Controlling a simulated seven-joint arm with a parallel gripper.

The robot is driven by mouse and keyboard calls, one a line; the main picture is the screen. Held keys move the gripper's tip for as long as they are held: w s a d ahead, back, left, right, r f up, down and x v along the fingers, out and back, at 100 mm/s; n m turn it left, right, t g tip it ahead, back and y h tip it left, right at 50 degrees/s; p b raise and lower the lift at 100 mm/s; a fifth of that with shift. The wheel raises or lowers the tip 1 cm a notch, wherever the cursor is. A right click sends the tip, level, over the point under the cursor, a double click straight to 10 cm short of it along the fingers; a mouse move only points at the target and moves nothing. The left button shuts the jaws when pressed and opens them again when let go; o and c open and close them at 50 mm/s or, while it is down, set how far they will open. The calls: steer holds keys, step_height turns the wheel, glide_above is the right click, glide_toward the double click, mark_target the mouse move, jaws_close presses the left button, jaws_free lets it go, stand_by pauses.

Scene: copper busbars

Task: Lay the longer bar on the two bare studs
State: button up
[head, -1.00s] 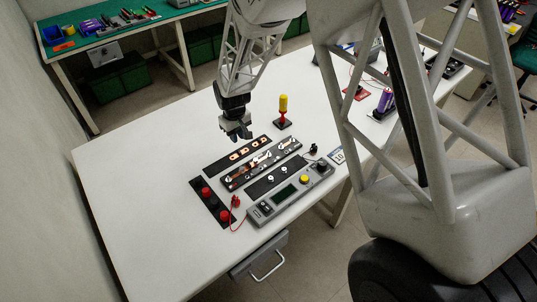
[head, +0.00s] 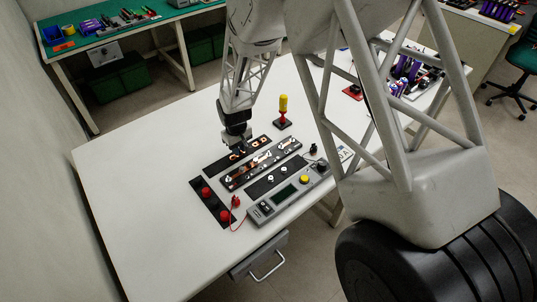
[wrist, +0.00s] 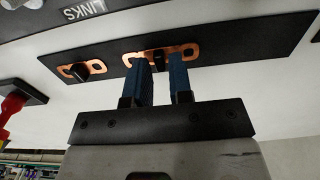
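The longer copper bar (wrist: 186,50) lies on the far black strip (wrist: 236,42), with a slotted hole at each end and a dark knob at its middle. The shorter copper bar (wrist: 70,70) lies on the same strip, to the left in the wrist view. My gripper (wrist: 160,62) is open over the longer bar, its two blue fingers apart, with the knob seemingly between their tips. In the head view my gripper (head: 238,149) hides part of this bar. Two small pale spots, seemingly the bare studs (head: 270,178), show on the near black plate.
A middle rail (head: 262,163) with copper pieces lies between strip and near plate. A red-and-yellow stand (head: 283,110) rises right of the far strip. A grey meter box (head: 288,196) and red knobs (head: 206,192) flank the plates. The table's left side is clear.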

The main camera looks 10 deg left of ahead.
jaws_close()
steer(key=shift+r, duration=2.05)
steer(key=w+d+r, duration=0.1)
steer(key=d+r, duration=0.1)
steer(key=d, duration=0.4)
steer(key=d+r, duration=0.1)
steer(key=d, duration=0.6)
steer(key=shift+w+r, duration=0.35)
steer(key=shift+r, duration=0.05)
